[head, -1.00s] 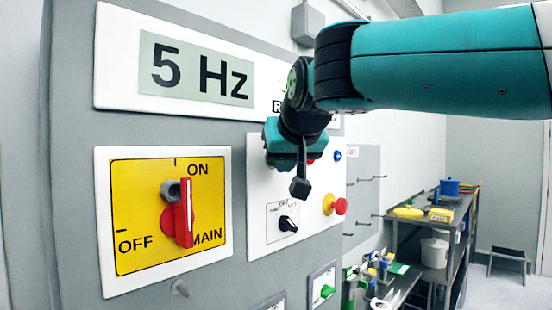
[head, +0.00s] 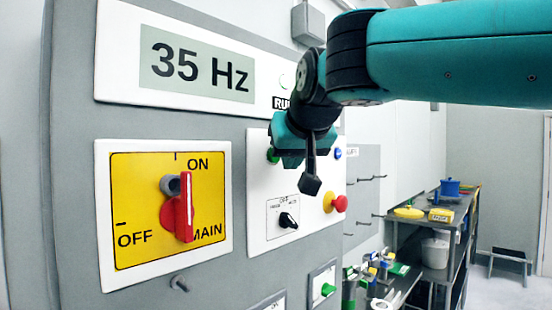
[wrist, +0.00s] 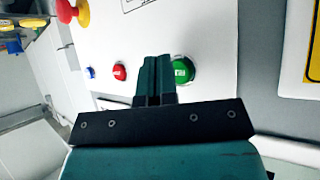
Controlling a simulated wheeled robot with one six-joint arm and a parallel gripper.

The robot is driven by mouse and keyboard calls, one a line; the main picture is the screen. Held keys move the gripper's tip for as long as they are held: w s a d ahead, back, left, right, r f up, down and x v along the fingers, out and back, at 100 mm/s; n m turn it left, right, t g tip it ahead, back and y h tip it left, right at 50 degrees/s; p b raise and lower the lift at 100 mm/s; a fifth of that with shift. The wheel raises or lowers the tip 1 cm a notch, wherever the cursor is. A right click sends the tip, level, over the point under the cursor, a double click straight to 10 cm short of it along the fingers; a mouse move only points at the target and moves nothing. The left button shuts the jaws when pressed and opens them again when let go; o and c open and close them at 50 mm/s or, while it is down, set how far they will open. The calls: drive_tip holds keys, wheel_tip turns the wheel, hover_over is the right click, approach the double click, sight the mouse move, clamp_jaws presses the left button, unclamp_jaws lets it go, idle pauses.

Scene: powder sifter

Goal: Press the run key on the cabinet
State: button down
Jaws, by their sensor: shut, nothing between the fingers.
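The green run key (wrist: 183,70) is a round button on the cabinet's white control panel. In the wrist view it lies just right of the fingertips of my gripper (wrist: 156,62), which is shut and empty. In the head view the green key (head: 272,155) peeks out at the left edge of my gripper, which hides part of the panel. The cabinet display (head: 197,66) reads 35 Hz. A RUN label beside it is partly hidden by my arm. Whether the fingers touch the panel cannot be told.
A red button (wrist: 119,71) and a blue button (wrist: 90,72) sit along the same row. A red emergency knob on yellow (head: 336,203) and a black selector (head: 288,221) are below. The red main switch (head: 178,215) points to ON. A shelf (head: 440,222) stands at right.

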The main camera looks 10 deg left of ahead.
drive_tip(key=shift+d, duration=0.1)
drive_tip(key=shift+s+d+b, duration=0.8)
drive_tip(key=shift+d, duration=0.15)
drive_tip(key=shift+s+d+b, duration=0.75)
drive_tip(key=shift+d, duration=0.2)
drive_tip(key=s+d+f+n+g+b, duration=0.1)
drive_tip(key=s+d+f+g+b, duration=0.2)
drive_tip(key=f, duration=0.7)
drive_tip(key=s+d+f+n+g+b, duration=0.15)
drive_tip(key=s+d+f, duration=0.35)
drive_tip(key=f, duration=0.5)
drive_tip(key=s+d+f+g+b, duration=0.2)
drive_tip(key=s+f, duration=0.7)
drive_tip(key=s+d+f+g+b, duration=0.2)
drive_tip(key=s+d+f+g, duration=0.1)
drive_tip(key=s+f, duration=0.6)
drive_tip(key=shift+s+d+b, duration=0.2)
drive_tip(key=shift+d+b, duration=0.1)
drive_tip(key=shift+d, duration=0.05)
